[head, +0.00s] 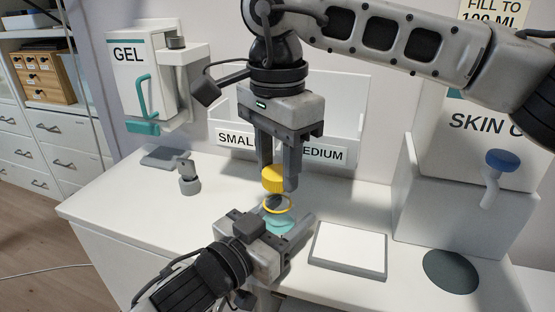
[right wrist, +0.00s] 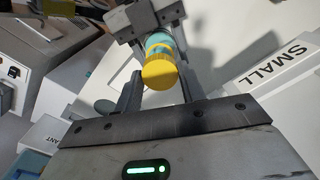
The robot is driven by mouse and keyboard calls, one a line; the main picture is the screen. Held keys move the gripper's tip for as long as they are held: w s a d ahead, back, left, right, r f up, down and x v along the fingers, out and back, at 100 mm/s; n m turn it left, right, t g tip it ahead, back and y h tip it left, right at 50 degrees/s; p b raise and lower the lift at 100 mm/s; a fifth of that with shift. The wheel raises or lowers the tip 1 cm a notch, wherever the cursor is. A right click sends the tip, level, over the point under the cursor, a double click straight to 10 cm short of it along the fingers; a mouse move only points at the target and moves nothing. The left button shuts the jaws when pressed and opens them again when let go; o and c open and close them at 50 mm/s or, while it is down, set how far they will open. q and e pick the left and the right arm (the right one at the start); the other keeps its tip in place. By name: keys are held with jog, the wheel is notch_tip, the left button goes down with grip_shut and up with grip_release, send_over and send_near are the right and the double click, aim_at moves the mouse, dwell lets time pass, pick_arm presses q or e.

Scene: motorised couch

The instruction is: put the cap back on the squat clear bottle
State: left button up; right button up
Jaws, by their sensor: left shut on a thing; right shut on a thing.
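A yellow cap (head: 273,179) is held between the fingers of my right gripper (head: 276,184), which points down from above. The squat clear bottle (head: 278,222), with a yellow ring at its mouth and teal contents, stands just below the cap. My left gripper (head: 290,235) is shut on the bottle low down and hides part of it. In the head view a small gap shows between cap and bottle mouth. In the right wrist view the cap (right wrist: 160,72) is in front of the bottle (right wrist: 158,42), and my left gripper (right wrist: 146,20) shows behind.
A white flat pad (head: 348,250) lies right of the bottle. A small grey object (head: 188,178) stands at left. A gel dispenser (head: 155,80) hangs on the wall. A skin cleanser dispenser with a blue knob (head: 500,160) is at right. Bins labelled small and medium (head: 325,153) stand behind.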

jog(key=shift+f, duration=0.1)
jog(key=shift+f, duration=0.8)
jog(key=shift+f, duration=0.55)
